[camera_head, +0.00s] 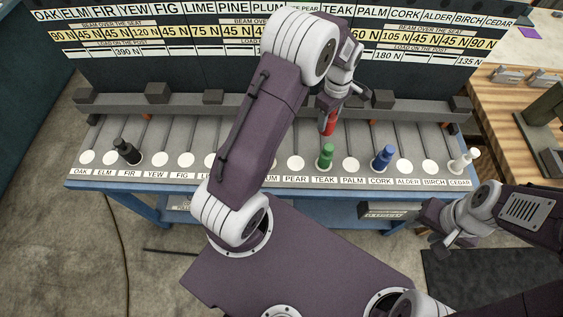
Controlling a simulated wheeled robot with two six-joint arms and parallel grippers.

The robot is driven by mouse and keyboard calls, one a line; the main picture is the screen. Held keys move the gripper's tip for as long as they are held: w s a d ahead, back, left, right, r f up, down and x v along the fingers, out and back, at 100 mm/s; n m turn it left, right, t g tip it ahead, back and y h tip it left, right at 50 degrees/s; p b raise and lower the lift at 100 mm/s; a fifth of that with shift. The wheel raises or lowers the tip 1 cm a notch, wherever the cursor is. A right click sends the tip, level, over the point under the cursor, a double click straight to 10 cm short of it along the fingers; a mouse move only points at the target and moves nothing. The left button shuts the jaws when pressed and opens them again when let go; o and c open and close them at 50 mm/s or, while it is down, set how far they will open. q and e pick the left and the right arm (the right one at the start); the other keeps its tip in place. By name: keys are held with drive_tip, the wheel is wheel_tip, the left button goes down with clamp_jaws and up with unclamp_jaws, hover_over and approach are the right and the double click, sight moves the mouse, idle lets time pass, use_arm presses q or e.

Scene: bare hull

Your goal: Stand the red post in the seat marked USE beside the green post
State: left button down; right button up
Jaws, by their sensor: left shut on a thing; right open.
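My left gripper (333,107) is shut on the red post (329,124), over the rack behind the green post. The green post (326,156) stands in the TEAK seat. The PEAR seat (296,163), left of it, and the PALM seat (351,165), right of it, are empty white discs. My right gripper (438,238) is open and empty before the rack's right end.
A black post (127,151) stands at FIR, a blue post (383,158) at CORK and a white post (461,160) at CEDAR. My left arm hides seats between FIG and PLUM. A dark rail (400,109) with blocks runs behind the seats. A wooden bench (500,105) stands right.

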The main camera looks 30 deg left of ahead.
use_arm(q)
drive_tip(key=shift+w+d+f, duration=0.2)
drive_tip(key=shift+d+f, duration=0.1)
drive_tip(key=shift+d, duration=0.1)
drive_tip(key=shift+s+f, duration=0.1)
drive_tip(key=s+a+f, duration=0.1)
drive_tip(key=s+f, duration=0.2)
drive_tip(key=s+a+f, duration=0.2)
drive_tip(key=s+f, duration=0.1)
drive_tip(key=s, duration=0.1)
drive_tip(key=s+a+f+p, duration=0.1)
drive_tip(key=s+a+f, duration=0.1)
drive_tip(key=s+f, duration=0.1)
drive_tip(key=shift+s+a+f, duration=0.15)
drive_tip(key=shift+s+f, duration=0.15)
drive_tip(key=shift+f, duration=0.2)
drive_tip(key=shift+w+f, duration=0.15)
drive_tip(key=shift+f, duration=0.3)
use_arm(e)
drive_tip(key=shift+w+d+r, duration=0.2)
drive_tip(key=shift+d+r, duration=0.05)
drive_tip(key=shift+r, duration=0.1)
use_arm(q)
drive_tip(key=shift+f, duration=0.1)
use_arm(e)
drive_tip(key=shift+s+f, duration=0.1)
use_arm(q)
drive_tip(key=c, duration=0.7)
unclamp_jaws()
